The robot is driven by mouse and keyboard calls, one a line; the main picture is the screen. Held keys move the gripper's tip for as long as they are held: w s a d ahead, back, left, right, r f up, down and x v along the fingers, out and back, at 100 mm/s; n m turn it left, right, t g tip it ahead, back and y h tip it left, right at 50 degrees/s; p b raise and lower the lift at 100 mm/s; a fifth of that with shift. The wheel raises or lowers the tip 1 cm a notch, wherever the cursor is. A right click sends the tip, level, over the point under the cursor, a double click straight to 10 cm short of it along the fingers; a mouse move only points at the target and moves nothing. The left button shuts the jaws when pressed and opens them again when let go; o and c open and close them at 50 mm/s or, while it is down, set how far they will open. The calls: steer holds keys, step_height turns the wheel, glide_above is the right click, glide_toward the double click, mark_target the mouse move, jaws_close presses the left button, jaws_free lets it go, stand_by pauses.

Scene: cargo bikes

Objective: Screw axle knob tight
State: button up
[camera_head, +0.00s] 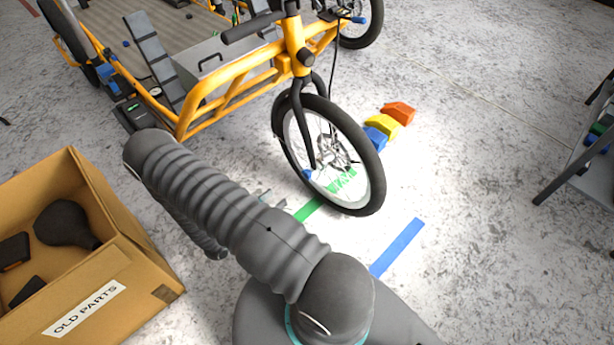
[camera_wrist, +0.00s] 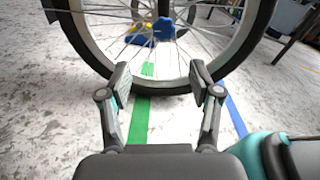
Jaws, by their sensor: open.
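The axle knob (camera_head: 308,174) is a small blue piece at the lower end of the black fork, at the hub of the front wheel (camera_head: 375,175). In the wrist view a blue shape at the hub, which looks like the knob (camera_wrist: 164,29), is at the top centre, beyond my fingertips. My gripper (camera_wrist: 160,78) is open and empty, its two fingers spread in front of the lower tyre (camera_wrist: 160,84). It is apart from the knob. In the head view my arm hides most of the gripper. How far the knob is screwed in cannot be told.
The yellow cargo bike (camera_head: 225,85) stands behind the wheel. Orange, yellow and blue blocks (camera_head: 385,122) lie right of it. A cardboard box of old parts (camera_head: 130,275) is at left, a dark table (camera_head: 570,165) at right. Green (camera_wrist: 139,120) and blue (camera_wrist: 234,115) stripes mark the floor.

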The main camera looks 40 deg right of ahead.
mark_target(305, 176)
steer(key=d, duration=0.9)
steer(key=d+p, duration=0.1)
steer(key=d, duration=0.4)
steer(key=shift+w+d, duration=0.1)
steer(key=shift+w, duration=0.25)
steer(key=c, duration=1.2)
steer(key=shift+o, duration=0.2)
steer(key=shift+d, duration=0.15)
steer(key=shift+m, duration=0.3)
